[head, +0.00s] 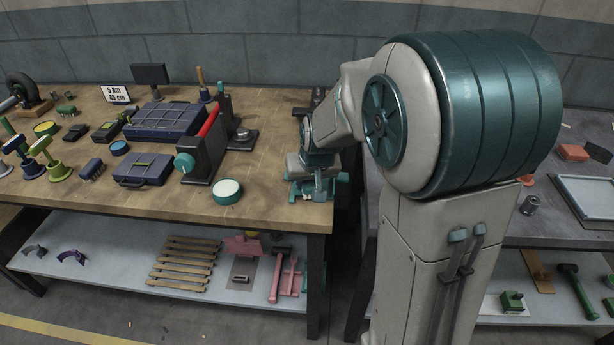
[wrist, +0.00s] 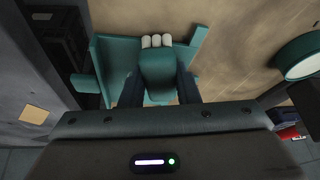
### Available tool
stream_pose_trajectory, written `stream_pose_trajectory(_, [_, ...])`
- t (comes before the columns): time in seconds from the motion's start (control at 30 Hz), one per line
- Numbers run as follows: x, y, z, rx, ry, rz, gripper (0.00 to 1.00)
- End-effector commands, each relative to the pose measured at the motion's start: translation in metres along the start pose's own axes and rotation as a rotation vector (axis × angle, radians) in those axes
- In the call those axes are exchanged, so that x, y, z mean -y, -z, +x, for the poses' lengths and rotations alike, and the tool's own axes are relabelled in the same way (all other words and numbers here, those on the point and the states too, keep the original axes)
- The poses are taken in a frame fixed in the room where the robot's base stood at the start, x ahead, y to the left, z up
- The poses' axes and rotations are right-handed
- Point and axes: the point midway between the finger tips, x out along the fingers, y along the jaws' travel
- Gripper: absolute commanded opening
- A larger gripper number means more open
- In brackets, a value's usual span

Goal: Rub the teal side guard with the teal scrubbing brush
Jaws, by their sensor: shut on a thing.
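The teal scrubbing brush (wrist: 158,68) is between the fingers of my gripper (wrist: 158,92), with its pale bristles (wrist: 157,41) showing at the far end in the wrist view. The teal side guard (wrist: 113,58) lies on the bench under and around the brush, with a raised part showing to the right of it. In the head view my gripper (head: 318,182) is low over the right front corner of the wooden bench, and the guard (head: 342,180) shows partly beside it. The brush is mostly hidden there. I cannot tell whether the bristles touch the guard.
The wooden bench (head: 270,205) ends just right of my gripper, with a gap before the grey bench (head: 480,215). A round teal-rimmed tin (head: 228,190) stands left of the guard. A dark stand with a red bar (head: 205,145) is farther left.

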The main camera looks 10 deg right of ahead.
Motion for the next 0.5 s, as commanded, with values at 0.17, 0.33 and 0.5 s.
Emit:
stream_pose_trajectory(0.17, [-0.001, 0.002, 0.002, 0.005, -0.001, 0.0, 0.0])
stream_pose_trajectory(0.33, [-0.004, 0.011, 0.005, 0.004, -0.001, 0.001, 0.0])
stream_pose_trajectory(0.5, [-0.005, 0.015, 0.006, 0.003, 0.0, 0.001, 0.0])
